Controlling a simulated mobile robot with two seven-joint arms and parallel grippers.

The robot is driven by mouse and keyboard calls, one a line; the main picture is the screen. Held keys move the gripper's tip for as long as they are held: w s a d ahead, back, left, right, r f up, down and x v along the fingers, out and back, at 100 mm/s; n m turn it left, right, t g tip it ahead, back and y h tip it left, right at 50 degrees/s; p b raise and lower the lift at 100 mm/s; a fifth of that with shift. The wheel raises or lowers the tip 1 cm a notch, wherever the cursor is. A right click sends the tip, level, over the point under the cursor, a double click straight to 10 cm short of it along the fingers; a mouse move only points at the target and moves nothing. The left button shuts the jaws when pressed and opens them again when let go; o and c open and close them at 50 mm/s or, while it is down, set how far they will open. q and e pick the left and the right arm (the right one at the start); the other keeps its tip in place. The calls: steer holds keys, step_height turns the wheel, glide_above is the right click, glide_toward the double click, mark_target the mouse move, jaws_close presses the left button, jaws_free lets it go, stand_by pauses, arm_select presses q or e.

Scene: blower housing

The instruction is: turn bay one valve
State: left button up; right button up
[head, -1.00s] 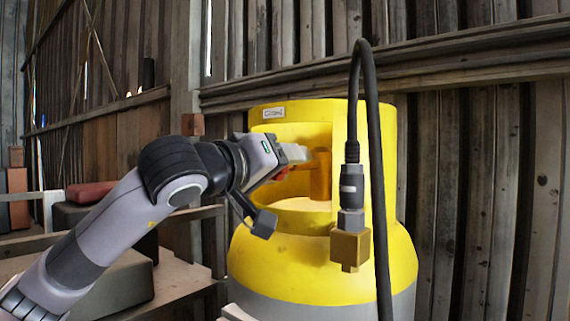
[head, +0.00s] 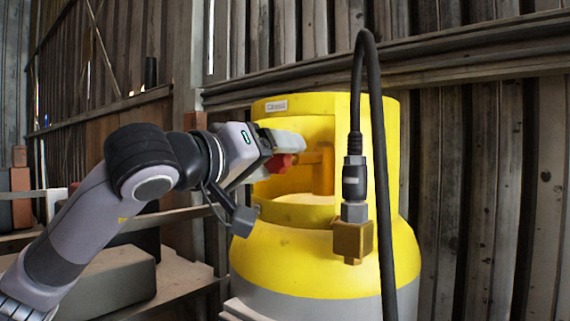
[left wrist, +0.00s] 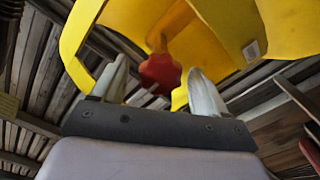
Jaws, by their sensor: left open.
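The valve's red knob (head: 278,164) sits on a yellow-brown valve body (head: 323,170) inside the cut-out collar of a yellow gas cylinder (head: 330,262). My left gripper (head: 288,143) reaches in from the left at the collar opening, its fingers beside and partly over the knob in the head view. In the left wrist view, the open jaws (left wrist: 158,66) stand apart with the red knob (left wrist: 160,74) showing between and beyond the fingertips. No contact with the knob can be made out. My right gripper is not in view.
A black hose (head: 374,120) with a brass fitting (head: 352,240) hangs in front of the cylinder's right side. The yellow collar walls (left wrist: 83,25) bound the space around the knob. A shelf (head: 180,290) with a grey case (head: 105,283) stands at left.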

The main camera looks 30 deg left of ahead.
arm_select(q)
steer(key=shift+s+a+b, duration=0.15)
steer(key=shift+s+b, duration=0.15)
steer(key=shift+s, duration=1.45)
